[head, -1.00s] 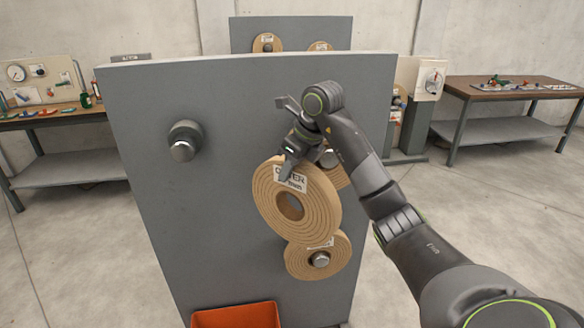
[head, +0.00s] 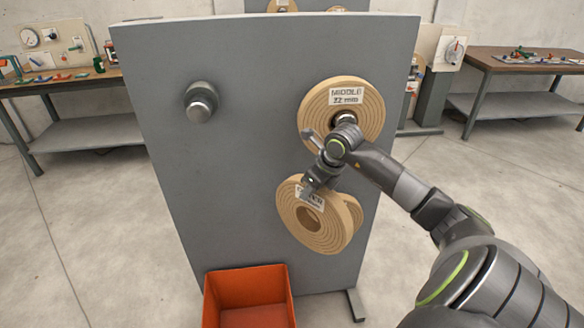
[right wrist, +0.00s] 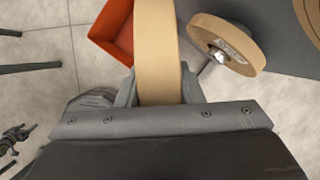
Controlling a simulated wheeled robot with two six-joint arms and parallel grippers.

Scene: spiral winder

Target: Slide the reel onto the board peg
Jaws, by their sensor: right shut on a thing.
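The held reel (head: 288,213) is a tan ring of wound layers with a white label, partly covered by my gripper. My right gripper (head: 314,186) is shut on its upper rim and holds it in front of the grey board (head: 240,150). In the right wrist view the held reel (right wrist: 158,45) stands edge-on between the fingers (right wrist: 160,88). A bare peg (head: 200,104) sticks out at the board's upper left. A reel labelled MIDDLE 22 mm (head: 345,85) hangs on a peg at the upper right. My left gripper is not in view.
A lower reel (head: 352,212) sits behind the held one, mostly hidden; in the right wrist view a labelled reel on a peg (right wrist: 228,43) is close beside it. An orange bin (head: 247,280) stands below. The board's left half is clear around the bare peg.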

